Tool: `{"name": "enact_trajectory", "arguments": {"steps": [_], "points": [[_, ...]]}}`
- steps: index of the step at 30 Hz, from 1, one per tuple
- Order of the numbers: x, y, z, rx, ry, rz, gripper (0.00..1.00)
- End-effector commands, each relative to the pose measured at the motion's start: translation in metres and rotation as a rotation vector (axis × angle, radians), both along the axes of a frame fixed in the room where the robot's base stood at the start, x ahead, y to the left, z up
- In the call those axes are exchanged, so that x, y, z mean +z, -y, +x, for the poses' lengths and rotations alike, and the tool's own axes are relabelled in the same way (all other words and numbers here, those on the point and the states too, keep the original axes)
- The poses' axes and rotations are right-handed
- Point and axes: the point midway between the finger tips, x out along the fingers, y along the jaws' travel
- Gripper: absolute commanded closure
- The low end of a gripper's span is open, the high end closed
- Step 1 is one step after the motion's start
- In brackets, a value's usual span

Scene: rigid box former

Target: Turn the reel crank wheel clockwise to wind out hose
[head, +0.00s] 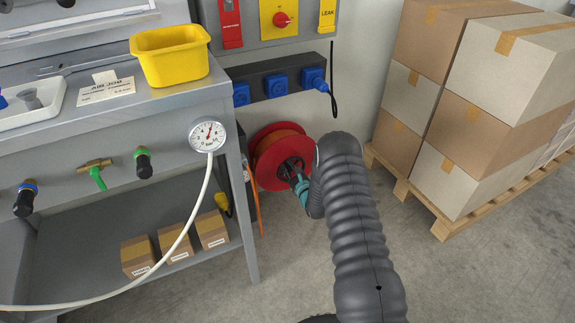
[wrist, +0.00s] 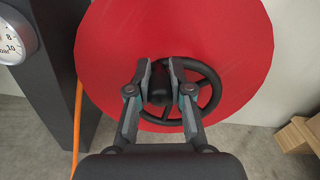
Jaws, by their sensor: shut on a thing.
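The hose reel (head: 268,160) is red with orange hose wound between its flanges, low on the wall right of the bench. In the wrist view its red disc (wrist: 240,45) fills the upper middle. The black crank wheel (wrist: 212,75) sits in front of the disc, with spokes and a rounded black knob (wrist: 159,90). My gripper (wrist: 160,75) is shut on the knob at the wheel's left side, one finger on each side. In the head view my gripper (head: 296,175) is at the reel's front, and my dark arm hides part of the reel's right side.
The grey bench (head: 140,103) stands close on the left, with a pressure gauge (head: 207,135) at its corner. Orange hose (wrist: 77,130) hangs beside the bench leg. Boxes on a pallet (head: 448,222) stand right. Floor between is clear.

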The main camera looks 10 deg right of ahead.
Motion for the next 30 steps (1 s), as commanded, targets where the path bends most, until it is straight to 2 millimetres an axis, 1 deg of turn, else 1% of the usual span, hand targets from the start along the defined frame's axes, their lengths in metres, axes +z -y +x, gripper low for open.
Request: {"name": "enact_trajectory", "arguments": {"steps": [13, 14, 15, 16, 17, 26, 30], "points": [[-0.001, 0.002, 0.000, -0.004, -0.003, 0.003, 1.00], [-0.001, 0.002, 0.000, -0.004, -0.003, 0.003, 0.75], [-0.001, 0.002, 0.000, -0.004, -0.003, 0.003, 0.65], [-0.001, 0.001, 0.000, -0.003, -0.002, 0.003, 0.58], [-0.001, 0.001, 0.000, -0.002, -0.003, 0.003, 0.55], [-0.001, -0.001, -0.001, 0.001, -0.002, 0.003, 0.55], [-0.001, 0.003, -0.011, 0.001, -0.004, 0.004, 0.55]]}}
